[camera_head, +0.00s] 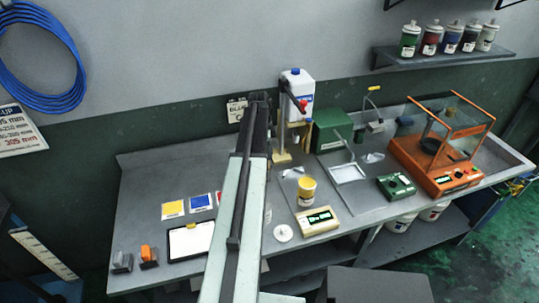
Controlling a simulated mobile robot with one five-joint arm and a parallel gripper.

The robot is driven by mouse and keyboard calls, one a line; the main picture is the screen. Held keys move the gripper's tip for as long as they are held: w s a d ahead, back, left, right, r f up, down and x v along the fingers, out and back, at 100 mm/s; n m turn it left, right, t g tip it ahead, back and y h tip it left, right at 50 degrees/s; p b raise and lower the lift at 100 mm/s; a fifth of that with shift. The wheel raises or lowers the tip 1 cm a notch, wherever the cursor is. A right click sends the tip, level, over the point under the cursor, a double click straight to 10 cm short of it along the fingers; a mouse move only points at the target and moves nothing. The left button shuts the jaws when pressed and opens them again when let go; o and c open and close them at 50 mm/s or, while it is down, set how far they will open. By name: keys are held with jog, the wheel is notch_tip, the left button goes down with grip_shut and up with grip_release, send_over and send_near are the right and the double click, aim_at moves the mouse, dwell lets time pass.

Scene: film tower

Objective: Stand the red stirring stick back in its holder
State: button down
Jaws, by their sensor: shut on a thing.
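My arm crosses the middle of the head view from the bottom edge to the back of the bench. Its far end is dark and I cannot make out my gripper or its fingers there. I cannot pick out the red stirring stick or its holder with certainty. A small red part (303,104) shows in front of a white jug (297,84) at the back; I cannot tell what it belongs to. A beige upright with a foot (282,157) stands below it. My arm hides part of the bench behind it.
The grey bench (150,205) bears a yellow tin (307,190), a cream scale (317,220), a white disc (283,232), a green device (396,186) and an orange balance (440,170). A clipboard (190,240) and colour cards (200,202) lie left. The bench's back left is clear.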

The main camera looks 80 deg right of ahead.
jog(key=shift+f, duration=0.4)
jog(key=c, duration=1.3)
grip_release()
jog(key=shift+c, duration=0.2)
jog(key=shift+r, duration=0.1)
notch_tip(320, 180, up, 8)
jog(key=w+p, duration=0.1)
jog(key=p, duration=0.6)
jog(key=shift+f, duration=0.2)
